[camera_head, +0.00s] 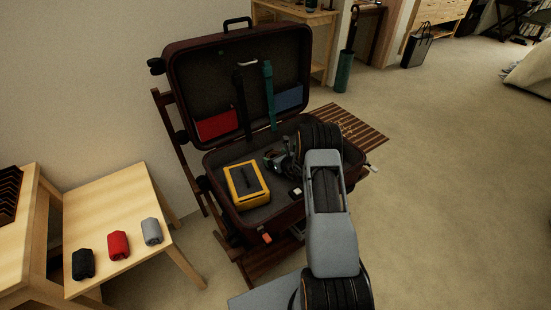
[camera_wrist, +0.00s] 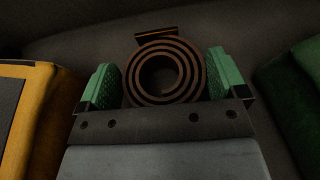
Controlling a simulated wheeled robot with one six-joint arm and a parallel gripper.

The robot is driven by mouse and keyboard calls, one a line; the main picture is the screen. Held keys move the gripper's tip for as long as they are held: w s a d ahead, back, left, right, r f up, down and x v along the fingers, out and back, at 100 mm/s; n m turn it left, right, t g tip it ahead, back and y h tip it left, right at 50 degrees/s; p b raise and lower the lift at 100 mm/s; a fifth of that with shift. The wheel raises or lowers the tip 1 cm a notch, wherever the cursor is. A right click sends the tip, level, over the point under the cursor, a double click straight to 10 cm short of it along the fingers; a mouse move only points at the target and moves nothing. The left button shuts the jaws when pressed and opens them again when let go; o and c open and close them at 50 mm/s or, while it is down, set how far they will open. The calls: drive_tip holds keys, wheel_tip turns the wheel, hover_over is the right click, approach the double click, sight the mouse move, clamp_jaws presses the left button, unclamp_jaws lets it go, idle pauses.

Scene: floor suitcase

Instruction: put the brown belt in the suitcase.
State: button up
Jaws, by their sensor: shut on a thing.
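My gripper (camera_head: 277,160) is low inside the suitcase's base, right of a yellow case (camera_head: 247,188). In the wrist view my gripper (camera_wrist: 162,72) has its green-padded fingers shut on the brown belt (camera_wrist: 193,75), which is rolled into a spiral with its loose end on top. Dark lining shows behind the belt, and I cannot tell whether the belt touches the floor of the suitcase. In the head view the belt cannot be made out.
The yellow case is at the left in the wrist view (camera_wrist: 40,115), and a dark green item (camera_wrist: 290,95) is at the right. Black, red (camera_head: 118,245) and grey rolls lie on a low wooden table (camera_head: 125,203) at left. Open carpet lies to the right.

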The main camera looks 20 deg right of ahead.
drive_tip(key=shift+f, duration=0.2)
drive_tip(key=o, duration=0.7)
drive_tip(key=shift+r, duration=0.1)
